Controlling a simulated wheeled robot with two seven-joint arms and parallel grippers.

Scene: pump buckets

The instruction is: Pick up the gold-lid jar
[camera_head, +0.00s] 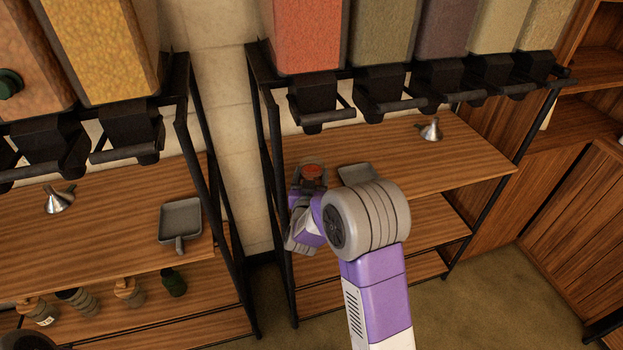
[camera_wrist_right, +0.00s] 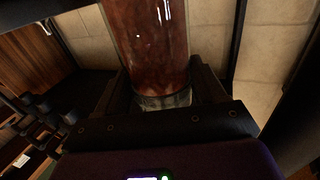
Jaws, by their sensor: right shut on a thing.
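A clear glass jar with red-brown contents (camera_head: 313,171) is at my right gripper (camera_head: 308,190), above the right-hand wooden shelf near its left end. In the right wrist view the jar (camera_wrist_right: 152,45) stands between the two dark fingers of my right gripper (camera_wrist_right: 160,92), which is shut on it. The jar looks roughly upright. Its lid is not clear in either view, so I cannot tell whether it is gold. My left gripper is not in view.
Dispensers with black spouts (camera_head: 320,98) hang above the right-hand wooden shelf (camera_head: 450,165). A grey scoop (camera_head: 358,174) and a metal funnel (camera_head: 431,130) lie on it. A black post (camera_head: 272,150) stands left of my gripper. Several jars (camera_head: 130,291) stand on the lower left shelf.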

